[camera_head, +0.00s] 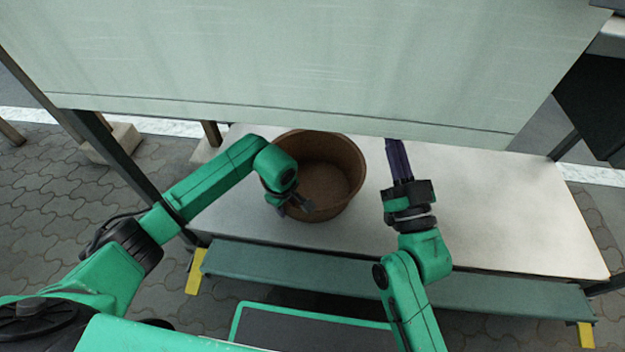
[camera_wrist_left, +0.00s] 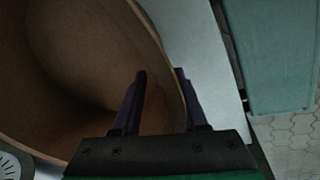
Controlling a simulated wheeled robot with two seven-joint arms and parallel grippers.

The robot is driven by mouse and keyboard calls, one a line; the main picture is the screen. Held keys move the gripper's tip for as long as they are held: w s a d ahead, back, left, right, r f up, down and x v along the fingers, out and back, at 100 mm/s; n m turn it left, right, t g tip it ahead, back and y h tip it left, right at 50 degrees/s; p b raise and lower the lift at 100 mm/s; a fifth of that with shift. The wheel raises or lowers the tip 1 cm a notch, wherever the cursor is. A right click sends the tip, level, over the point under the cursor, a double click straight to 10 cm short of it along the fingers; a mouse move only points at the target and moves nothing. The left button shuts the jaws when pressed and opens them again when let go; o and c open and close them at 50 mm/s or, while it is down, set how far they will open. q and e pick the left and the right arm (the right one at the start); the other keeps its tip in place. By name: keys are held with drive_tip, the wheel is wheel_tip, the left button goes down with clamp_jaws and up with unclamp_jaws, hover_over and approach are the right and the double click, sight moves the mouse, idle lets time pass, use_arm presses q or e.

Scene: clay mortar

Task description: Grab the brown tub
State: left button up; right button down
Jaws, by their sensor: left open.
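The brown tub (camera_head: 325,170) is a wide, round, open vessel standing upright on the pale tabletop, left of centre in the head view. Its inside looks empty; its far rim lies close to the hanging green panel. My left gripper (camera_head: 296,208) is open at the tub's near-left rim. In the left wrist view the tub (camera_wrist_left: 85,55) fills the left side, and the fingers of the left gripper (camera_wrist_left: 160,75) appear to straddle its wall, one inside and one outside. My right gripper (camera_head: 396,145) is right of the tub, apart from it, its fingertips near the panel's lower edge.
The pale tabletop (camera_head: 490,215) is clear on the right. A large pale green panel (camera_head: 300,60) hangs over its far part and hides what is behind. A green bench plank (camera_head: 330,275) runs along the near side. Dark posts (camera_head: 112,145) stand at the left.

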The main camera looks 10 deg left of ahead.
use_arm(q)
drive_tip(key=shift+f, duration=0.25)
clamp_jaws()
drive_tip(key=shift+s, duration=0.15)
idle(1.4)
